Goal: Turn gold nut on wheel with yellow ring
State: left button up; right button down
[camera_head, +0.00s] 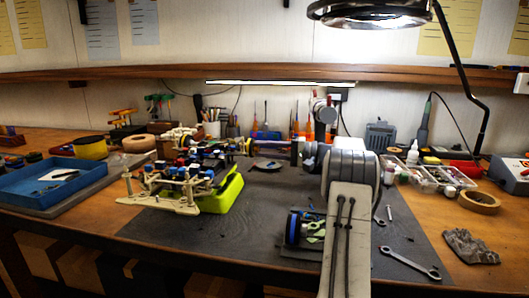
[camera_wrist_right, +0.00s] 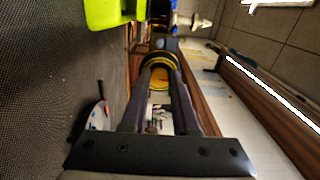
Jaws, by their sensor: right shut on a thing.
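The racecar chassis (camera_head: 185,190) is a pale frame with blue and red parts, resting on a lime green stand (camera_head: 225,194). My right gripper (camera_head: 247,146) reaches in from the right to the chassis's far right corner. In the right wrist view, its two dark fingers (camera_wrist_right: 161,72) close on something at a black wheel with a yellow ring (camera_wrist_right: 158,57). A gold-yellow surface shows between the fingers. The gold nut is not clearly distinguishable; the fingertips largely cover that spot. My left gripper is not in view.
A blue tray (camera_head: 48,190) stands at left. Screwdrivers and bottles line the back. The mat's front middle is clear.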

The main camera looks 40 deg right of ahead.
jog(key=c, duration=0.6)
grip_release()
jog(key=shift+c, duration=0.2)
jog(key=shift+d, duration=0.1)
jog(key=p+v, duration=0.1)
jog(key=v, duration=0.9)
jog(key=shift+s+d, duration=0.15)
